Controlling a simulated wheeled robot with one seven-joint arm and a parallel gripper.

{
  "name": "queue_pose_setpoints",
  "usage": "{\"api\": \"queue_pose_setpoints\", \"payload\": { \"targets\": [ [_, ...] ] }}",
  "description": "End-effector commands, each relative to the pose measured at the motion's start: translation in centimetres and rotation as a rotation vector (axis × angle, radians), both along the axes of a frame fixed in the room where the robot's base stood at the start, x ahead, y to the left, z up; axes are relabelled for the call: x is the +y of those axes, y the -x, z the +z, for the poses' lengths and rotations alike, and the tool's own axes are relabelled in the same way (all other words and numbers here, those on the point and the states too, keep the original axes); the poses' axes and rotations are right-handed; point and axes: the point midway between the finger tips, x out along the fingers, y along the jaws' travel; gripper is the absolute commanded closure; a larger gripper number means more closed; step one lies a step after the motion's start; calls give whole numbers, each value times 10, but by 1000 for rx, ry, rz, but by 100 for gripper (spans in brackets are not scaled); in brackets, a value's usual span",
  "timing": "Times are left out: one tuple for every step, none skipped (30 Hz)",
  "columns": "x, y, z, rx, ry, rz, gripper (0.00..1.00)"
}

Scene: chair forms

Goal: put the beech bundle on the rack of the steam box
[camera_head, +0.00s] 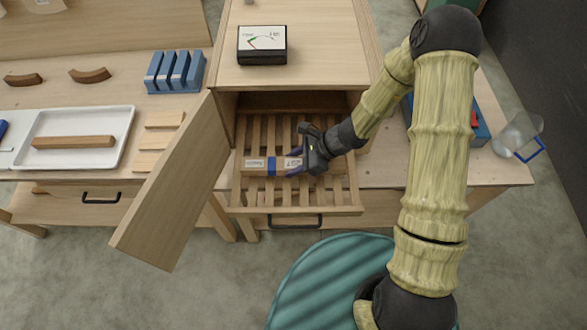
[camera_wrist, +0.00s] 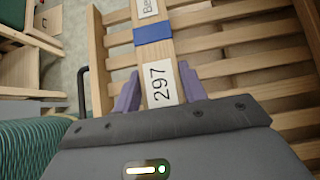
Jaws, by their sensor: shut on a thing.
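The beech bundle (camera_head: 258,165) is a pale wooden bar with a blue band and white labels; "297" reads on one label in the wrist view (camera_wrist: 165,60). My gripper (camera_head: 300,162) is shut on its right end, one finger on each side. The bundle lies lengthwise over the slatted rack (camera_head: 325,196), crossing the slats. I cannot tell whether it touches them. The rack is pulled out of the steam box (camera_head: 300,70), a wooden cabinet whose door (camera_head: 172,180) stands open to the left. The rack's slats also show in the wrist view (camera_wrist: 245,60).
A gauge (camera_head: 262,45) sits on top of the box. To the left are a white tray (camera_head: 122,118) with a wooden bar, a blue slotted holder (camera_head: 175,72) and thin wooden pieces (camera_head: 158,140). A clear jug (camera_head: 517,135) stands at right.

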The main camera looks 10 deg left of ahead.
Motion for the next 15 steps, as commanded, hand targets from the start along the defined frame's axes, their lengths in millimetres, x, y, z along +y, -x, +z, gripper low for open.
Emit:
{"api": "queue_pose_setpoints", "payload": {
  "targets": [
    [0,0,1,-1,-1,0,90],
    [0,0,1,-1,-1,0,90],
    [0,0,1,-1,-1,0,90],
    [0,0,1,-1,-1,0,90],
    [0,0,1,0,-1,1,90],
    [1,0,0,0,-1,1,90],
    [1,0,-1,0,-1,1,90],
    [1,0,-3,1,-1,1,90],
    [1,1,-7,2,-1,1,90],
    [1,1,-10,2,0,2,90],
    [1,1,-14,3,0,1,90],
    [1,1,-20,3,0,1,90],
    [1,1,-23,3,0,1,90],
    [1,1,-27,3,-1,2,90],
    [1,1,-32,3,-1,1,90]
  ]
}}
